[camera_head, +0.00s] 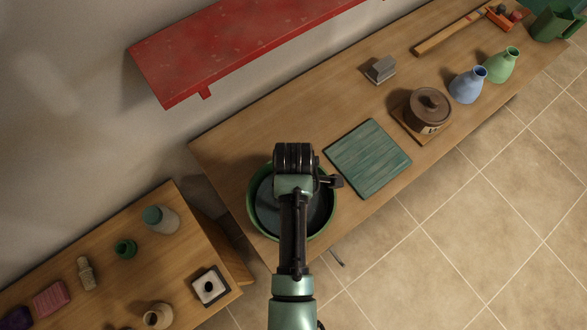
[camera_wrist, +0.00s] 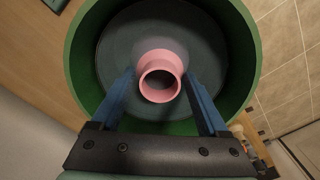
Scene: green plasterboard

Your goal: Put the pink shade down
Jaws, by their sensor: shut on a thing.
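The pink shade (camera_wrist: 160,59), a small flared ring with an open top, is in the middle of the wrist view. My gripper (camera_wrist: 158,80) has its two blue fingers on either side of the shade and is shut on it. The shade is over the dark floor of a round green tub (camera_wrist: 243,50). I cannot tell whether it touches that floor. In the head view the green tub (camera_head: 328,222) stands at the near left end of the long wooden table, with my arm above it. My arm hides the shade there.
Right of the tub lies a green board (camera_head: 368,158). Beyond it are a brown lidded pot (camera_head: 430,106), a blue vase (camera_head: 467,85) and a green vase (camera_head: 501,65). A red shelf (camera_head: 235,48) hangs on the wall. A lower table (camera_head: 120,278) holds several small items.

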